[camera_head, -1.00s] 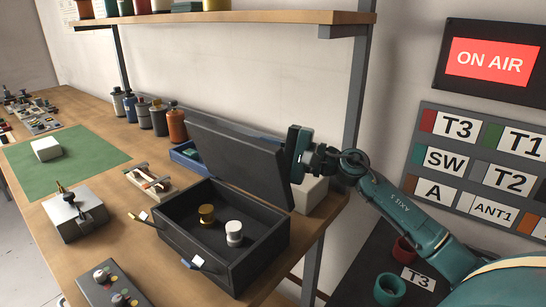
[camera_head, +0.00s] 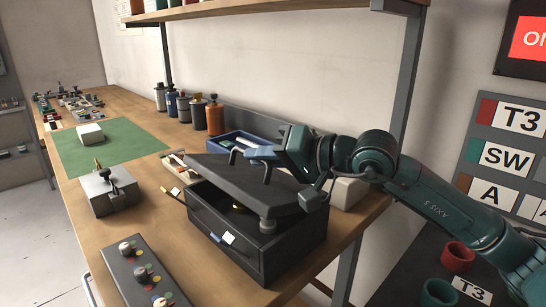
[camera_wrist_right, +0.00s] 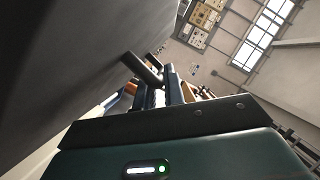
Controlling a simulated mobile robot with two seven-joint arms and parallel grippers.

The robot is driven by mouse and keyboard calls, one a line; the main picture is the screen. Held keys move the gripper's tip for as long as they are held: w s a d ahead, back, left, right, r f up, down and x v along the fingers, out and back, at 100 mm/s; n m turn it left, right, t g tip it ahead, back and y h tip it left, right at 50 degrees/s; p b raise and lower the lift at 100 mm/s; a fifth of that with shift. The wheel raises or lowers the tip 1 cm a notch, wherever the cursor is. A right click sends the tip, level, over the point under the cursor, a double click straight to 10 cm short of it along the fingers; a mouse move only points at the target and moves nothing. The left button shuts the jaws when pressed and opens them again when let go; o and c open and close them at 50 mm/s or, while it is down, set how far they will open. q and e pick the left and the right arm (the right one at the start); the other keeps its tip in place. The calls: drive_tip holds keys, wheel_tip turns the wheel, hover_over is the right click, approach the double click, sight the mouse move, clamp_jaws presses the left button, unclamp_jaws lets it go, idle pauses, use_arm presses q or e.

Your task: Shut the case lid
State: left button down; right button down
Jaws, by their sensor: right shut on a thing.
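The dark case (camera_head: 252,253) stands on the bench near its front right corner. Its grey lid (camera_head: 225,174) is tilted over the box, partly closed, with a gap along the front. In the gap a brass knob (camera_head: 238,209) shows inside, and a pale knob (camera_head: 267,224) shows under the lid's near edge. In the right wrist view the lid (camera_wrist_right: 70,60) fills the left side beside the fingers (camera_wrist_right: 155,80). My left gripper is not in view.
A blue tray (camera_head: 228,143) lies behind the case, with several bottles (camera_head: 190,107) farther back. A knobbed control box (camera_head: 142,272) stands left of the case. A white box (camera_head: 348,192) is beside my right wrist. A shelf post (camera_head: 398,75) rises behind my arm.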

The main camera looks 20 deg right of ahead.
sight(248, 177)
drive_tip(key=shift+s+a+f+n+b, duration=0.25)
drive_tip(key=shift+a+f+n+b, duration=0.35)
drive_tip(key=shift+f+b, duration=0.15)
drive_tip(key=shift+s+a+f+n+h+b, duration=0.2)
drive_tip(key=shift+a+f+n+h+b, duration=0.3)
drive_tip(key=shift+f+n+h+b, duration=0.35)
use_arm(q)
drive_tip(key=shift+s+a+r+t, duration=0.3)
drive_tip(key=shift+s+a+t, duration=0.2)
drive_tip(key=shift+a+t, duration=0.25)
use_arm(e)
drive_tip(key=shift+r, duration=0.1)
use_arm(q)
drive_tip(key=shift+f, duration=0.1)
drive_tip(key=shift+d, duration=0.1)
use_arm(e)
drive_tip(key=c, duration=1.5)
unclamp_jaws()
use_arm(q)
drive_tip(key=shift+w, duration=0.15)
use_arm(e)
drive_tip(key=shift+s, duration=0.1)
